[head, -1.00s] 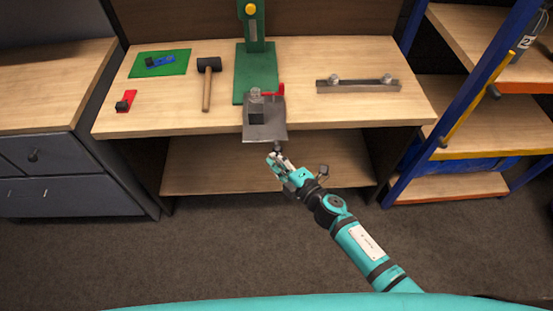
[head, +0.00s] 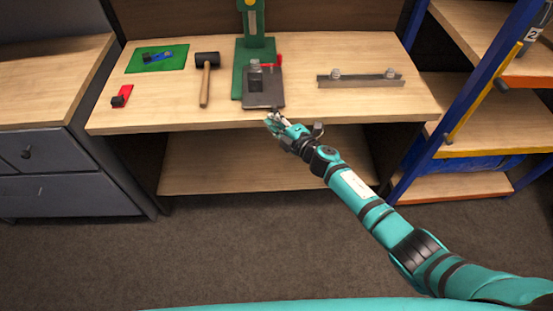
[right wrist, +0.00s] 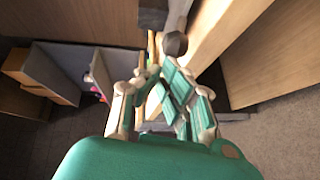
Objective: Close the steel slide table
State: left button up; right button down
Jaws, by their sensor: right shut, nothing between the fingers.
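The steel slide table (head: 264,100) is a dark grey plate at the front of the green machine base (head: 240,62) on the workbench. Its front edge lies over the bench top, close to the bench's front edge. My right gripper (head: 271,121) is shut and empty, just in front of the plate at the bench edge. I cannot tell whether the fingertips touch the knob. My left gripper is not in view.
A hammer (head: 206,80), a green mat (head: 157,58) and a red item (head: 121,96) lie left of the machine. A metal bar with knobs (head: 360,81) lies to the right. A blue-framed shelf (head: 448,115) stands right of the bench, grey drawers (head: 50,150) left.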

aim_at(274, 109)
jog(key=w+b, duration=0.2)
jog(key=w, duration=0.2)
jog(key=shift+w+f, duration=0.15)
jog(key=shift+w, duration=0.15)
jog(key=shift+w+r, duration=0.15)
jog(key=shift+r, duration=0.15)
jog(key=shift+w+r, duration=0.1)
jog(key=shift+d, duration=0.1)
